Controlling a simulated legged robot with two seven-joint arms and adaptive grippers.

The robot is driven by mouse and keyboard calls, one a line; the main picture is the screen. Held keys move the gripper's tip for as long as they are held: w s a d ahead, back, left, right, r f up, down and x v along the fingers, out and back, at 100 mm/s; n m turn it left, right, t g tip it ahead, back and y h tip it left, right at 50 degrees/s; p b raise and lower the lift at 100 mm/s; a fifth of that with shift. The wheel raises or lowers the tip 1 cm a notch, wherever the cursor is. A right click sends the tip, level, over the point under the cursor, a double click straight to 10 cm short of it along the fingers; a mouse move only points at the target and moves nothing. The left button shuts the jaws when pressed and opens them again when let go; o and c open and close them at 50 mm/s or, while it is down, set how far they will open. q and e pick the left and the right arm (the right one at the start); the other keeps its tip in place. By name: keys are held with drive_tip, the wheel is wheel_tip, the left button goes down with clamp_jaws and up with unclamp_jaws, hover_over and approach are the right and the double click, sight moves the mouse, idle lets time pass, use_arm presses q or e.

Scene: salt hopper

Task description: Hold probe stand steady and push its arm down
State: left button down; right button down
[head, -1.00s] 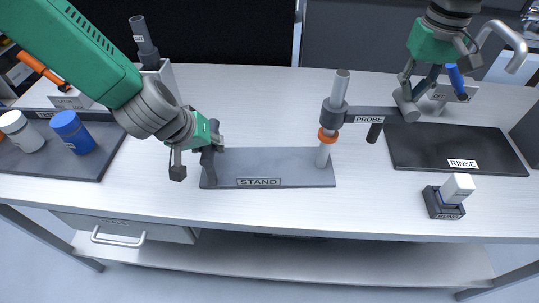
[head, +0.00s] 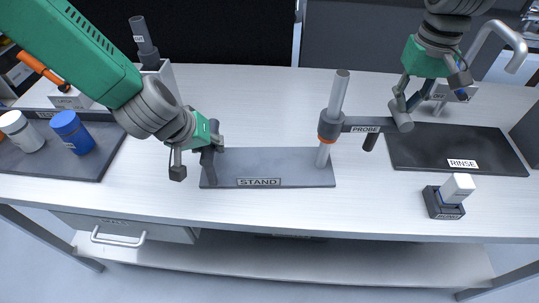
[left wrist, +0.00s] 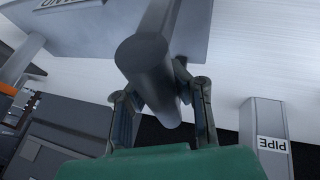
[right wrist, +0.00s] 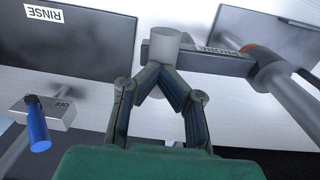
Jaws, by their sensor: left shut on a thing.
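The probe stand has a dark base plate (head: 270,176) labelled STAND. A short post (head: 210,168) stands at its left end and a tall light rod (head: 339,92) at its right. A dark probe arm (head: 362,125) reaches right from a collar on the rod, just above an orange ring (head: 327,139). The arm ends in a grey cylinder (right wrist: 165,45). My left gripper (head: 212,150) is shut on the post, which also shows in the left wrist view (left wrist: 150,70). My right gripper (right wrist: 158,72) is shut, its fingertips together at the cylinder; exact contact is unclear.
A black tray (head: 430,150) labelled RINSE lies right of the stand, under a tap (head: 505,45). A small dark holder with a white block (head: 457,187) is in front. A tray with white and blue jars (head: 72,131) is at left. The front middle table is clear.

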drive_tip(key=shift+r, duration=1.75)
use_arm(q)
drive_tip(key=c, duration=1.5)
unclamp_jaws()
drive_tip(key=shift+r, duration=0.1)
drive_tip(key=v, duration=1.1)
drive_tip(key=shift+a+r, duration=0.1)
drive_tip(key=shift+r, duration=0.2)
drive_tip(key=shift+s, duration=0.1)
